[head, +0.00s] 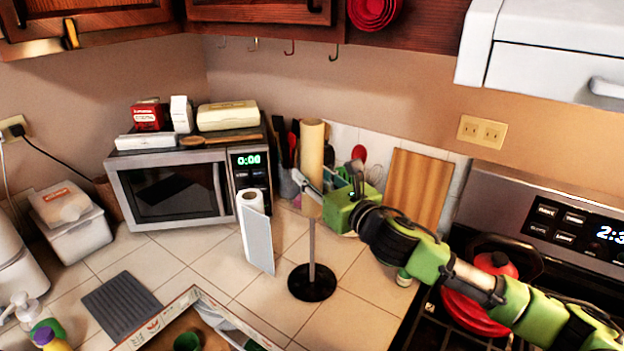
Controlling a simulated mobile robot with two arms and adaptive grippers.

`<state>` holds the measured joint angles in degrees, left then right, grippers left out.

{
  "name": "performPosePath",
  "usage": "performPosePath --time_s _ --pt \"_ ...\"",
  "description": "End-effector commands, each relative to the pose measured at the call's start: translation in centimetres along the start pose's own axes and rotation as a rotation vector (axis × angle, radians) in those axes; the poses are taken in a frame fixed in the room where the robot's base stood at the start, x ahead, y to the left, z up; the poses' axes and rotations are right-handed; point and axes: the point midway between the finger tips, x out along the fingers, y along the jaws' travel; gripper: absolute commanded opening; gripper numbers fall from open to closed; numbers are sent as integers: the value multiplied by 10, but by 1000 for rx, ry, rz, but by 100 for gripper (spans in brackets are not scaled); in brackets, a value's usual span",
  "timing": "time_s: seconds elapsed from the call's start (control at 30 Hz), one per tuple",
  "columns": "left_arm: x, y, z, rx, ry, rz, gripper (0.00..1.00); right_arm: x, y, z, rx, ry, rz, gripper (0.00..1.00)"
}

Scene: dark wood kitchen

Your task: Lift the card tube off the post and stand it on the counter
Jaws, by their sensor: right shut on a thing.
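The tan card tube (312,148) stands upright in the head view, high on the thin grey post (311,243). The post rises from a round black base (312,283) on the tiled counter. The bare lower post shows below the tube. I cannot tell whether the post's top is still inside the tube. My right gripper (312,189) comes in from the right and is shut on the lower part of the tube; its fingers partly hide it. My left gripper is not in view.
A wooden board (416,188) and utensils are behind. A stove with a red kettle (478,300) is right. Tiles (215,275) left of the base are clear.

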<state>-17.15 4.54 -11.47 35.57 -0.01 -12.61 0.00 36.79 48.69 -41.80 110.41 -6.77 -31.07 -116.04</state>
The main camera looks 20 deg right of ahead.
Motion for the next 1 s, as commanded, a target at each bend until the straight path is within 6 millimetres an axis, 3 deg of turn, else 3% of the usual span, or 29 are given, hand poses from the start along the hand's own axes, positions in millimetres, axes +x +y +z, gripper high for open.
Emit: performPosePath --time_s 0.43,1.0 --pt "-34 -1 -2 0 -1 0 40 0 0 47 0 0 0 23" --pt "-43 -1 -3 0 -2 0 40 0 0 54 1 0 1 23"
